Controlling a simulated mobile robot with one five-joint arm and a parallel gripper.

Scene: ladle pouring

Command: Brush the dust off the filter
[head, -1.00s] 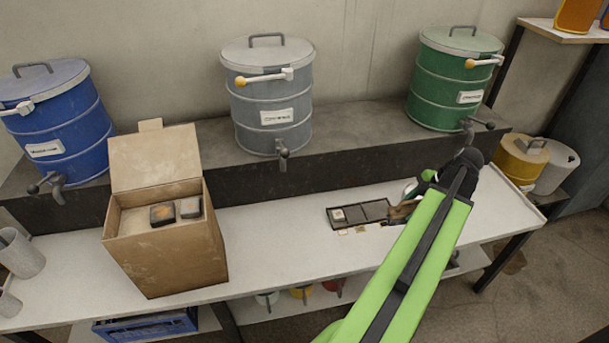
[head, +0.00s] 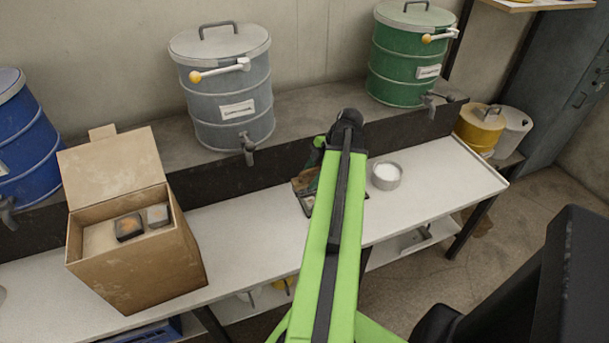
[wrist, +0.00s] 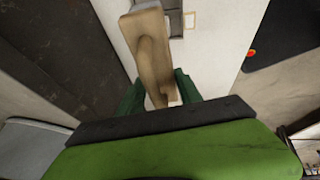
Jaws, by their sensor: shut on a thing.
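My gripper (wrist: 160,88) has green fingers and is shut on a wooden brush (wrist: 150,45), whose pale handle shows between them in the wrist view. In the head view the brush (head: 303,182) is a small brown shape over a dark tray (head: 306,205), and my arm hides much of both. The tray's grey edge (wrist: 176,22) shows beyond the brush in the wrist view, with a small yellow-edged square (wrist: 190,20) beside it. I cannot tell whether the bristles touch anything. I cannot pick out the filter for certain.
An open cardboard box (head: 140,265) holding dark-edged blocks (head: 129,227) stands left on the white bench (head: 235,225). A round dish (head: 386,176) with white contents stands right of my arm. Blue (head: 30,140), grey (head: 222,90) and green (head: 408,55) drums line the back ledge.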

